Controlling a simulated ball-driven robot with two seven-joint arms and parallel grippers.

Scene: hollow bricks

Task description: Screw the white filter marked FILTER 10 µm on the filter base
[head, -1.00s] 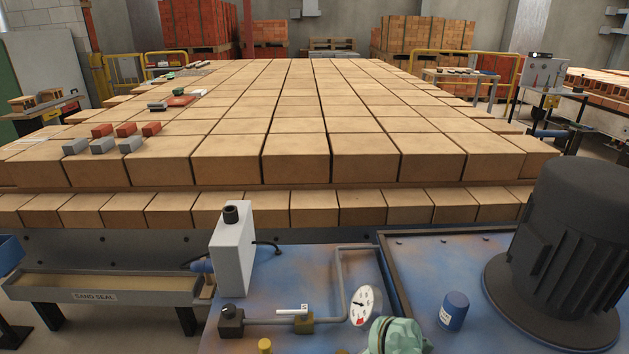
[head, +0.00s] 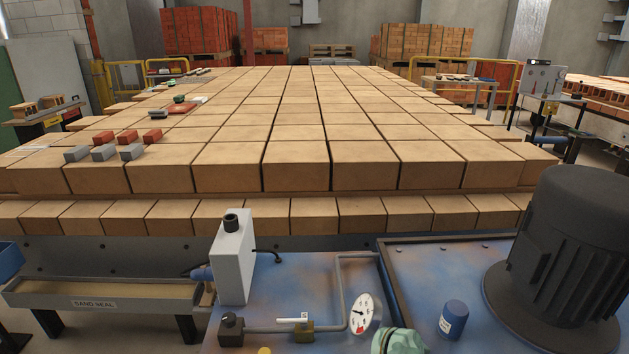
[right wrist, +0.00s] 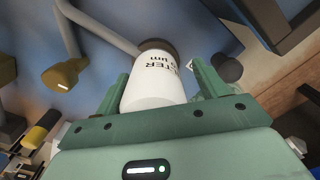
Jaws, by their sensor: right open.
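The white filter (right wrist: 155,91) fills the middle of the right wrist view. Part of its lettering, ending in "TER" and "um", faces the camera. My right gripper (right wrist: 162,82) is open, with its green fingers on either side of the filter. A dark brown round part (right wrist: 154,45) meets the filter's far end. I cannot tell whether it is the filter base or the filter's own end. In the head view, a pale green part of my right arm (head: 398,343) shows at the bottom edge; the filter does not show there. My left gripper is not in view.
On the blue worn machine top are a grey box (head: 232,258), a pressure gauge (head: 364,313), a brass valve with a white handle (head: 303,328) and a bent grey pipe (head: 341,285). A blue canister (head: 453,319) and a large dark motor (head: 572,265) stand to the right.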

